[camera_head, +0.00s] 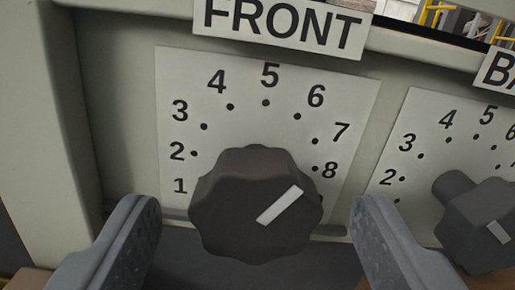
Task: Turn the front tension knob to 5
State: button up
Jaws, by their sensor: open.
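The front tension knob (235,225) is a dark, lobed knob on a white dial plate (170,85) under a sign reading FRONT (284,24). Its white pointer line slants up and to the right, towards the 6 to 8 side; the exact number is hard to tell at this angle. The 5 (270,75) is at the top of the dial. Numbers 1 to 8 show; the knob hides part of the lower dial. My gripper (256,208) is open, one grey finger on each side of the knob, with a visible gap on both sides.
A second dark knob (467,225) with its own dial (400,165) is at the right, under a partly cut-off sign starting BA (499,72). It stands near my right finger. A pale raised panel edge (75,120) runs down the left.

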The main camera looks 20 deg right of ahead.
jog(key=shift+x, duration=1.2)
jog(key=c, duration=1)
jog(key=shift+o, duration=0.2)
jog(key=shift+s+d, duration=0.1)
jog(key=shift+d, duration=0.2)
jog(key=shift+a, duration=0.25)
jog(key=shift+a+r+n+p, duration=0.1)
jog(key=shift+r+n+p, duration=0.05)
jog(key=shift+n+p, duration=0.85)
jog(key=n+p, duration=0.2)
jog(key=p, duration=0.1)
jog(key=shift+n+p, duration=0.9)
jog(key=shift+p, duration=0.1)
jog(key=shift+f, duration=0.2)
